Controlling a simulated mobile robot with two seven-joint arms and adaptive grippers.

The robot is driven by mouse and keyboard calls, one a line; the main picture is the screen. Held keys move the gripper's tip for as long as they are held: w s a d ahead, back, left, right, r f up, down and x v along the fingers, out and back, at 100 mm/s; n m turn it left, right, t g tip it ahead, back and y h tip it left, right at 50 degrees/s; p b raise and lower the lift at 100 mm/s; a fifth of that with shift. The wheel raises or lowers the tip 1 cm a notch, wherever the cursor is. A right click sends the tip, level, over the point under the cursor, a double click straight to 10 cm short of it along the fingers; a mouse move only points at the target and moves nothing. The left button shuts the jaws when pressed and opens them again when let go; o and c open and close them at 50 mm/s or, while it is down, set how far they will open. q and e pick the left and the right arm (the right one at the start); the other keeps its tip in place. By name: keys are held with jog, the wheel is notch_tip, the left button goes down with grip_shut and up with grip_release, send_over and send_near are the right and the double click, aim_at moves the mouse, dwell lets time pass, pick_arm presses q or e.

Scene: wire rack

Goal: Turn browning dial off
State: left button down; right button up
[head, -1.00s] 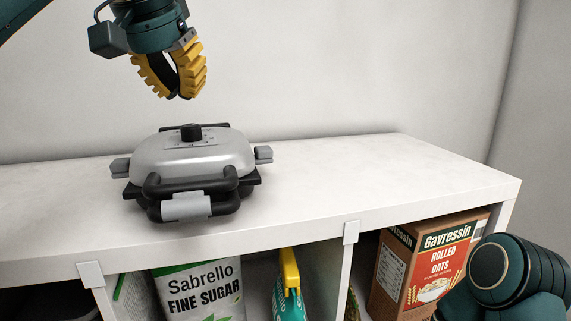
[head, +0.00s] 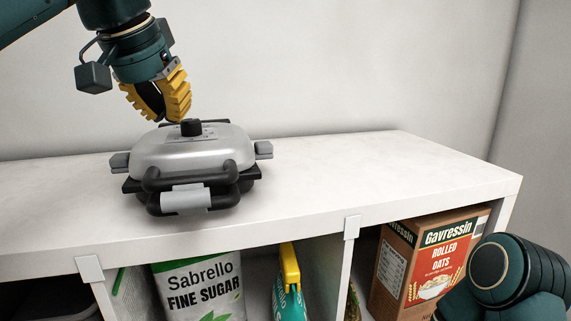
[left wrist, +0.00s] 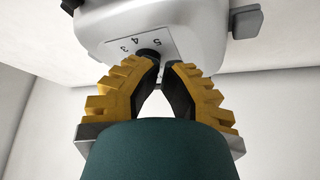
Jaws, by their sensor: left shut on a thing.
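The waffle maker or grill (head: 192,150), with a silver lid and a black front handle, stands closed on the white shelf top. Its black browning dial (head: 191,127) rises from the top of the lid. In the left wrist view the dial (left wrist: 149,53) is partly hidden by my fingertips, beside a plate with the numbers 3, 4 and 5. My left gripper (head: 168,119) comes down from above and behind, with its yellow fingers at the dial. It also shows in the left wrist view (left wrist: 167,66), shut on the dial. My right gripper is out of view.
The white shelf top (head: 370,170) is clear to the right of the appliance. Below stand a Sabrello sugar bag (head: 200,285), a teal bottle with a yellow top (head: 290,270) and a rolled oats box (head: 425,262). A white wall is behind.

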aim_at(194, 139)
pick_arm(q)
jog(key=shift+w+f+b, duration=0.1)
jog(key=shift+f+b, duration=0.4)
jog(key=shift+f, duration=0.5)
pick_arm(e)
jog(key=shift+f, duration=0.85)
pick_arm(q)
jog(key=shift+w+d+p, duration=0.2)
jog(key=shift+d+p, duration=0.05)
jog(key=shift+p, duration=0.05)
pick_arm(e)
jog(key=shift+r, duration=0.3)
pick_arm(q)
jog(key=shift+s+d+p, duration=0.2)
jog(key=shift+d+p, duration=0.35)
jog(key=shift+p, duration=0.25)
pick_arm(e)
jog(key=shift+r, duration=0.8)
pick_arm(q)
jog(key=shift+r, duration=0.1)
jog(key=shift+d, duration=0.25)
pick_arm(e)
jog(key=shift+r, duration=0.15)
pick_arm(q)
jog(key=shift+d, duration=0.25)
jog(key=shift+s+d, duration=0.1)
jog(key=shift+s, duration=0.25)
jog(key=shift+r, duration=2.9)
